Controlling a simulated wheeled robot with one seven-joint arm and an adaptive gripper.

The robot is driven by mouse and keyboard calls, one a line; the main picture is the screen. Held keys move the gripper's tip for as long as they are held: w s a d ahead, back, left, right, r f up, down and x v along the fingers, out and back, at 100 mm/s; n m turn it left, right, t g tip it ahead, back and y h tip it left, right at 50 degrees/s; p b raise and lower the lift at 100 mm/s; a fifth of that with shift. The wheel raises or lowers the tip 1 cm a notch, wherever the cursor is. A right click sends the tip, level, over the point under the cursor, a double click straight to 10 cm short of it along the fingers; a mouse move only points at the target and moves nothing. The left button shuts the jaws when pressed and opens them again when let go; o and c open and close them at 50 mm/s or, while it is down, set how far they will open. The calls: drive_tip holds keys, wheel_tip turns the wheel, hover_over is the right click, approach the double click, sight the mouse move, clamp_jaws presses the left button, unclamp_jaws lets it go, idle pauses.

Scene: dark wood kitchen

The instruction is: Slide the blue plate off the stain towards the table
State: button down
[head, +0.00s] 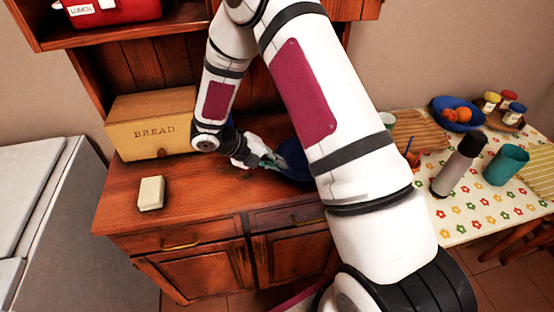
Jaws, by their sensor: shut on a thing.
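The dark blue plate (290,160) is on the wooden cabinet top (215,205), toward its right side. My arm crosses in front and hides the plate's right part. My gripper (272,161) is at the plate's left edge, shut on it. No stain shows; any mark under the plate or behind my arm is hidden. The table (470,225), with a flower-patterned cloth, stands to the right of the cabinet.
A bread box (150,120) stands at the back left of the cabinet top, and a pale block (151,193) lies near the front left. On the table are a grey bottle (458,165), a teal cup (505,165) and a blue fruit bowl (458,118).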

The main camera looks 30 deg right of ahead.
drive_tip(key=c, duration=1.7)
unclamp_jaws()
drive_tip(key=shift+o, duration=0.2)
drive_tip(key=v, duration=1.2)
